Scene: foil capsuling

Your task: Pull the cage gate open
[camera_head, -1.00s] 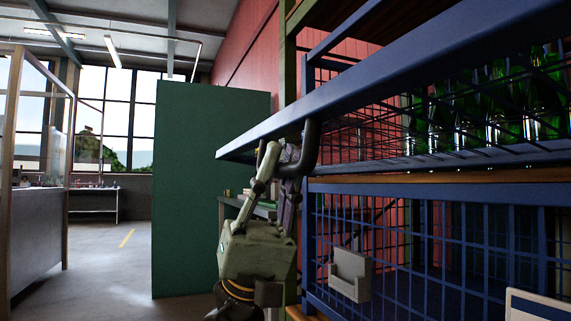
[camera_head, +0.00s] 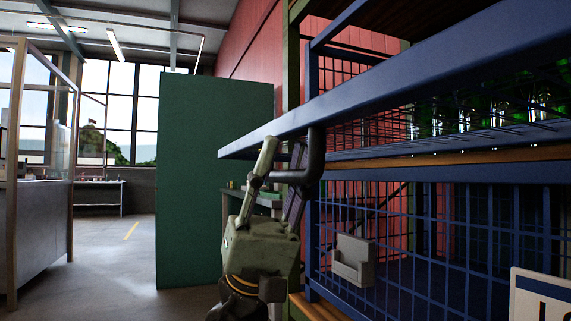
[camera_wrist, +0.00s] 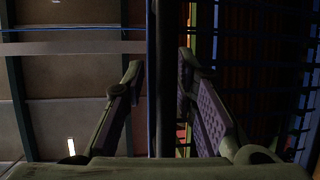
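The cage gate has a long dark blue rail (camera_head: 400,88) that slants across the head view, with its left end sticking out past the cage's corner post. A dark bent handle (camera_head: 314,160) hangs from this rail. The gate's far edges are hard to make out among the mesh.
Green bottles (camera_head: 490,110) stand behind the rail. A blue mesh panel (camera_head: 440,250) with a grey holder (camera_head: 353,262) is below. A white sign (camera_head: 540,298) is at lower right. A green panel (camera_head: 212,185) stands behind my gripper. Open floor (camera_head: 115,270) lies left.

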